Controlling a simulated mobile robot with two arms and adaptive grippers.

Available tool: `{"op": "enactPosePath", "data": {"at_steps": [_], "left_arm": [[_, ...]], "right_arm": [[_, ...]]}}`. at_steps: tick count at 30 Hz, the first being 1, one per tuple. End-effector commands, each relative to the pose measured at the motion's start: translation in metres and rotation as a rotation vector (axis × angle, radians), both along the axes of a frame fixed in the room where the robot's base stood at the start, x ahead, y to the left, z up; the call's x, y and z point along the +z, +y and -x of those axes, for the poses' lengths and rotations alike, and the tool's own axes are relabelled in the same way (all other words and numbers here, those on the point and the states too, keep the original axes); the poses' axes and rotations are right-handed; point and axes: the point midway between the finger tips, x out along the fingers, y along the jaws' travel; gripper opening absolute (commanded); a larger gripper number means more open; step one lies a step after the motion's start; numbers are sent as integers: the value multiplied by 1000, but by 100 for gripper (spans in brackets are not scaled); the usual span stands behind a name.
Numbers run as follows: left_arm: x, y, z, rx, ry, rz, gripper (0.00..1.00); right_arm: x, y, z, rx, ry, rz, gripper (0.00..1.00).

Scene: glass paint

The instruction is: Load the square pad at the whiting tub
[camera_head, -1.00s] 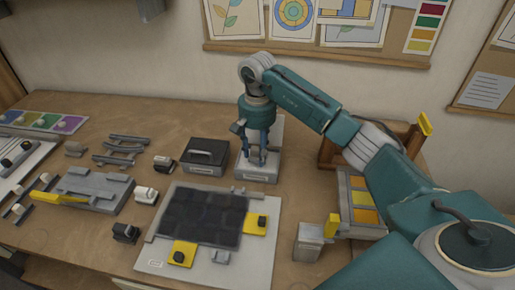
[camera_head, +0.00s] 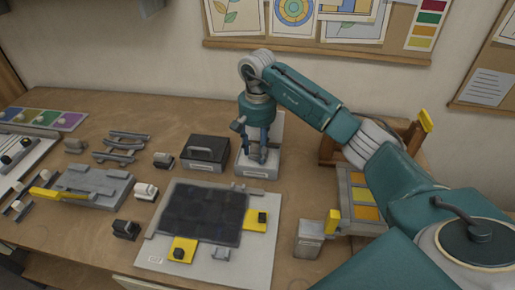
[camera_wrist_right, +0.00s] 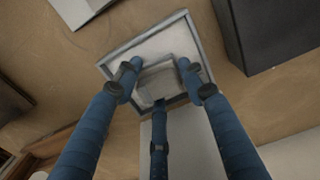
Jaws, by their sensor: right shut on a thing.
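My right gripper (camera_head: 257,153) points straight down over the whiting tub (camera_head: 257,172), a low pale box with a label on its front. In the right wrist view, its blue fingers are shut on the square pad (camera_wrist_right: 158,78), a small grey block. The pad is inside the outline of the tub's grey rim (camera_wrist_right: 193,45), over the white surface. I cannot tell whether the pad touches the whiting. The fingers hide part of the pad. My left gripper is not in view.
A black box with a handle (camera_head: 207,150) stands close left of the tub. A pale board with a dark panel (camera_head: 202,213) and yellow clamps lies in front. A wooden rack with yellow and orange panes (camera_head: 364,195) stands to the right. Several small tools lie on the left.

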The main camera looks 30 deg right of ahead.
Motion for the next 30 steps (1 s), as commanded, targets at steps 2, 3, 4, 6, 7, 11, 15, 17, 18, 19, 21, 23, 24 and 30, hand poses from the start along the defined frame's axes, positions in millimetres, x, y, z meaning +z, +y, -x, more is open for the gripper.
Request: {"op": "enactPosePath", "data": {"at_steps": [2, 3, 4, 6, 7, 11, 15, 17, 18, 19, 21, 23, 24, 30], "left_arm": [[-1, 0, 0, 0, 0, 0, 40], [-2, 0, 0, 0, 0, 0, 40], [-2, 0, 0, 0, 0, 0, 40], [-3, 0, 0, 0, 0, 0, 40], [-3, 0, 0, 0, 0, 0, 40], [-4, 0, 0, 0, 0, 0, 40], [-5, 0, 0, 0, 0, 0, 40], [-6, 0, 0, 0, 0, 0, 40], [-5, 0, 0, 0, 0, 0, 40], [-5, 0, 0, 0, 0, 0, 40], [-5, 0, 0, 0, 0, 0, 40], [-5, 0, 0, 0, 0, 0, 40], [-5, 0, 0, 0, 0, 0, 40], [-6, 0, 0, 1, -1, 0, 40]], "right_arm": [[-1, 0, 0, 0, 0, 0, 20], [-2, 0, 0, 0, 0, 0, 20], [-2, 0, 0, -1, 0, 0, 20], [-3, 0, 0, -1, 0, 0, 20], [-3, 0, 0, -1, 0, 0, 20], [-5, 0, 0, -1, 0, 0, 20], [-7, 0, 0, -1, 0, 0, 20], [-7, 0, 0, -1, 0, 0, 20], [-7, 0, 0, -1, 0, 0, 20], [-7, 0, 0, -1, 0, 0, 20], [-7, 0, 0, -1, 0, 0, 20], [-7, 0, 0, -1, 0, 0, 20], [-7, 0, 0, -1, 0, 0, 20], [-7, 0, 0, 0, 0, 1, 20]]}}
